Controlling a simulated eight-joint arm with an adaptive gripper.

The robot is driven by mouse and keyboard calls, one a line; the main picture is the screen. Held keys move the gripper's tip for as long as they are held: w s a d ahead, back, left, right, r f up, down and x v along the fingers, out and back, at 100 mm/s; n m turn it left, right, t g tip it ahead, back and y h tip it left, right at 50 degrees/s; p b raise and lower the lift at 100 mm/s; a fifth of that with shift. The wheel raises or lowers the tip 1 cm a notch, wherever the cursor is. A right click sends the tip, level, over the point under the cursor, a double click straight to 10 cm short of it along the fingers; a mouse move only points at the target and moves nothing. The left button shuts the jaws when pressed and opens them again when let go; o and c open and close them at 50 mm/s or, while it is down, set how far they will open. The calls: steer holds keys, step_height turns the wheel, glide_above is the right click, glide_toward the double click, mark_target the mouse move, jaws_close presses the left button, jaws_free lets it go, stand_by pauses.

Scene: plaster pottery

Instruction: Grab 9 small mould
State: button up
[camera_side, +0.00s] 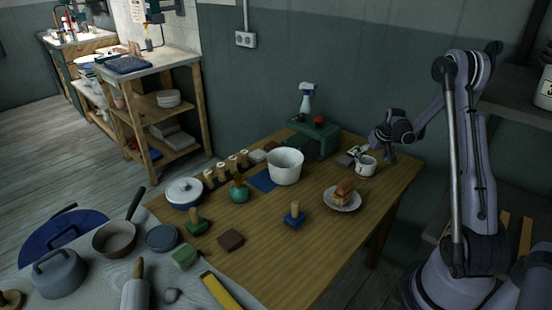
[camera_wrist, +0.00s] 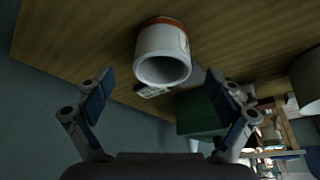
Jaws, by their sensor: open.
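A small white cylindrical pot (camera_side: 366,168) with a reddish band stands near the table's far right edge. It may be the small mould; I cannot read a number 9 on it. In the wrist view the white pot (camera_wrist: 161,48) lies ahead between the lines of my two fingers, with its round opening facing me. My gripper (camera_wrist: 161,98) is open, its blue-padded fingers spread apart with nothing between them. In the side view my gripper (camera_side: 382,143) is just above and behind the pot, apart from it as far as I can tell.
Small grey items (camera_side: 347,157) lie left of the pot. A green stand (camera_side: 318,138) is farther back. A plate with a brown block (camera_side: 342,198) sits in front, and a large white bowl (camera_side: 285,166) to the left. The table's right front is clear.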

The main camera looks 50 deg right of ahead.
steer(key=shift+x, duration=2.8)
steer(key=shift+a, duration=0.15)
steer(key=c, duration=1.5)
